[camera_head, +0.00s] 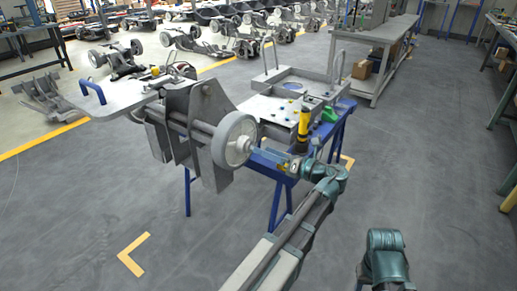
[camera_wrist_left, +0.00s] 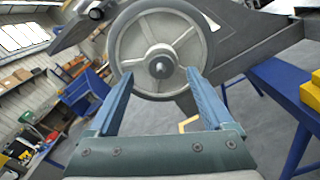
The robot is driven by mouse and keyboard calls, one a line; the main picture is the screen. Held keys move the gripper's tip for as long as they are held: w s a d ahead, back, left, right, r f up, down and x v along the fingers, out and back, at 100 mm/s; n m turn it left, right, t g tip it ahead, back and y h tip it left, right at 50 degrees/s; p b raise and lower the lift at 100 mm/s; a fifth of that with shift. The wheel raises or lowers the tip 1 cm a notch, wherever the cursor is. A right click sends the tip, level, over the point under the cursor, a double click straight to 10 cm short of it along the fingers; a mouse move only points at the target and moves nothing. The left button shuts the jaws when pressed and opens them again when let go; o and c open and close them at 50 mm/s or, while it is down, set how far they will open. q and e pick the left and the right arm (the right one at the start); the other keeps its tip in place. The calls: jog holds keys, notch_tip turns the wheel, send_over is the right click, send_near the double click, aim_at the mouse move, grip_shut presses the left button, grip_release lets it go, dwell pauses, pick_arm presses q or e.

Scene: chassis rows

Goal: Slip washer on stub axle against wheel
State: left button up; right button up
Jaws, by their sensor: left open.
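The grey wheel (camera_head: 233,141) hangs at the near end of a cross shaft on the chassis stand. My left gripper (camera_head: 254,151) is open and close in front of the wheel. Its fingers (camera_wrist_left: 158,76) stand apart on either side of the hub, with nothing between them. My right gripper is out of view.
A plate with a blue handle (camera_head: 92,92) is at left. The floor at right is clear.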

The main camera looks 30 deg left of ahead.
pick_arm(q)
jog(key=d, duration=0.9)
jog(key=shift+s+d, duration=0.25)
jog(key=shift+s, duration=0.1)
jog(key=s+a+f+n+h, duration=0.1)
jog(key=s+f+n+h, duration=0.2)
jog(key=f+n+h, duration=0.4)
jog(key=s+a+f+n+h, duration=0.1)
jog(key=s+f+n+h, duration=0.15)
jog(key=f+n, duration=0.45)
jog(key=s+d+f+n+h, duration=0.4)
jog(key=d+f+n+h, duration=0.4)
jog(key=d+n, duration=0.15)
jog(key=s+d+r+p, duration=0.2)
jog(key=d+r+p, duration=0.1)
jog(key=r+p, duration=0.4)
jog(key=s+d+r+m+g+p, duration=0.1)
jog(key=d+r+p, duration=0.3)
jog(key=r+p, duration=0.4)
jog(key=s+d+r+m+p, duration=0.1)
jog(key=s+d+r+p, duration=0.2)
jog(key=r+p, duration=0.4)
jog(key=shift+s+d+r+y+p, duration=0.15)
jog(key=shift+d+r+y+p, duration=0.2)
jog(key=shift+d, duration=0.1)
jog(key=shift+m, duration=0.25)
